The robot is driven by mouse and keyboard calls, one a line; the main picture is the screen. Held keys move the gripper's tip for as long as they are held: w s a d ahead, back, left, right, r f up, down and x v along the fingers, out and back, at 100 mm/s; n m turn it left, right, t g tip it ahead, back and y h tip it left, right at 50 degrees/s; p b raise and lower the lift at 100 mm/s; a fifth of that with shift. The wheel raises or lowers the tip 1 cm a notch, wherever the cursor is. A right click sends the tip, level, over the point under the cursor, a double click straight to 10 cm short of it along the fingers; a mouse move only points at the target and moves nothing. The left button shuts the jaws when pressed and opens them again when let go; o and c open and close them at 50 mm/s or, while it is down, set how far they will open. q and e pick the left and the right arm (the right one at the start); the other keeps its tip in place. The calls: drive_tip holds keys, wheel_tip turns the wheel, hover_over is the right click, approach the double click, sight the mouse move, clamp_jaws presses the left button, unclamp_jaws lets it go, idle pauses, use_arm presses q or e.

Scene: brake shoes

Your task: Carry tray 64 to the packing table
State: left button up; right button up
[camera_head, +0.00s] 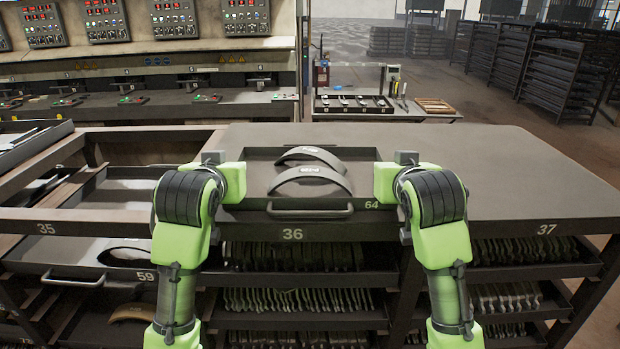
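Tray 64 (258,172) is a dark tray with a front handle and a yellow-green 64 at its front right. It sits at the top of the rack section marked 36. Two curved grey brake shoes stand in it, a nearer one (312,177) and a farther one (308,153). My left gripper (240,180) is at the tray's left side and my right gripper (382,180) is at its right side. Their fingers are mostly hidden, so I cannot tell whether they grip the walls. I cannot identify the packing table for sure.
Tray 59 (72,283) with a shoe sits lower left. A flat dark top (500,180) to the right is clear. Lower shelves hold several rows of parts. Behind stand a small bench (380,112), control panels (175,18) and tall dark racks (555,75).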

use_arm(q)
clamp_jaws()
use_arm(e)
clamp_jaws()
